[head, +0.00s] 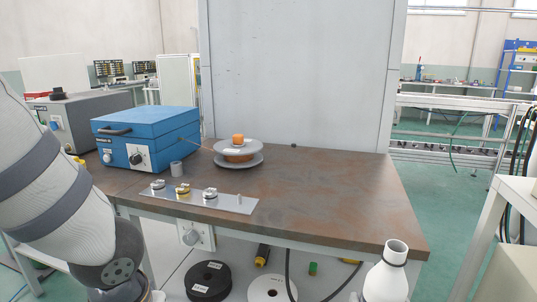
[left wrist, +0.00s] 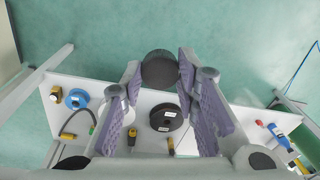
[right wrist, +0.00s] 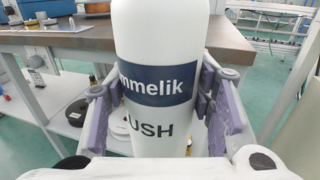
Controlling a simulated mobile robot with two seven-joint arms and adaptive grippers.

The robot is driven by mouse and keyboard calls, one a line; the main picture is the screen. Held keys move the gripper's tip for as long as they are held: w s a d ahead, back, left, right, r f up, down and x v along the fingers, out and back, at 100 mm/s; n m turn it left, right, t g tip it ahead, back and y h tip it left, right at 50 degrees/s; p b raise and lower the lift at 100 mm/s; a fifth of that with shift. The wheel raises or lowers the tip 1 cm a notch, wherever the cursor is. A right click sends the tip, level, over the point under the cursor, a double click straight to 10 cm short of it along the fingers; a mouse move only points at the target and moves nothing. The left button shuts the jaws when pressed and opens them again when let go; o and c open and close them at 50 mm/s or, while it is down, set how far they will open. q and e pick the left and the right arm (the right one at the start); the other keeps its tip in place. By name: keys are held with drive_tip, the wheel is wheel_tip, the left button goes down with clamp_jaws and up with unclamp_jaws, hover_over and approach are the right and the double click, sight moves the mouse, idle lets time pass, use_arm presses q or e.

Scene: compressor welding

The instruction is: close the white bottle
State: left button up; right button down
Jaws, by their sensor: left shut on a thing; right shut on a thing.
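The white bottle (right wrist: 155,55), with a dark blue label band, stands between the purple pads of my right gripper (right wrist: 155,92), which is shut on it. In the head view the bottle's neck (head: 396,250) shows at the bottom right, roughly upright, with a dark ring around it and no cap on top. My left gripper (left wrist: 158,73) is shut on a round black cap (left wrist: 160,70), held at the fingertips. In the head view the left gripper is out of the picture below, and the right gripper is mostly cut off.
A brown worktable (head: 330,200) carries a blue box (head: 150,135), a grey plate (head: 235,203) with small fittings, and a turntable (head: 238,158). The table's right part is clear. A shelf below holds black (head: 210,280) and white spools (head: 270,290).

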drive_tip(key=s+a+f+n+g+y, duration=0.1)
drive_tip(key=a+n+g+y, duration=0.3)
drive_tip(key=a+n+y, duration=0.4)
drive_tip(key=a+y, duration=0.3)
drive_tip(key=a, duration=0.1)
drive_tip(key=shift+s+a+f+y, duration=0.3)
drive_tip(key=shift+s+a+f, duration=0.05)
drive_tip(key=shift+a, duration=0.05)
use_arm(q)
drive_tip(key=w+d+r+m, duration=0.2)
drive_tip(key=d+r+m, duration=0.5)
drive_tip(key=d+r, duration=0.4)
drive_tip(key=w+d+r+m+h, duration=0.1)
drive_tip(key=w+d+r+m, duration=0.2)
drive_tip(key=d+r+m, duration=0.4)
drive_tip(key=d+r, duration=0.4)
drive_tip(key=shift+d+r+g, duration=0.3)
drive_tip(key=shift+r+g, duration=0.1)
drive_tip(key=shift+w, duration=0.1)
